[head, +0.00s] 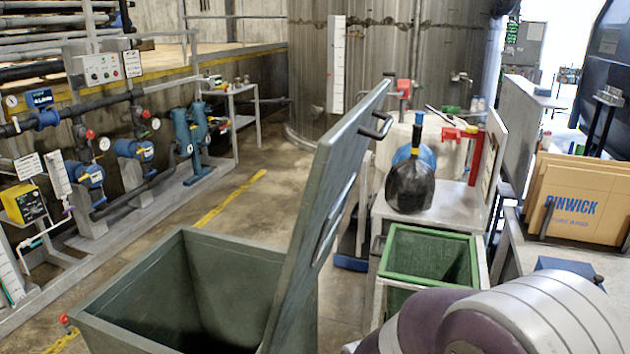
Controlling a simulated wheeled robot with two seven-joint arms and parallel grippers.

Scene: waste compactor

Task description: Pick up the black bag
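The black bag (410,187) sits upright on a grey metal bench (448,208), right of the picture's middle. It is round and bulging, with its top gathered up in front of a blue object (417,157). No gripper is touching the bag. Neither of my grippers shows in the head view. A purple and silver link of my own arm fills the lower right corner, in front of the bench's near end.
A large green container (195,240) stands in front, its lid (335,190) raised steeply just left of the bag. A green open bin (430,255) sits nearer than the bag. Cardboard boxes (578,200) stand at right. Pumps and pipes line the left; floor between is clear.

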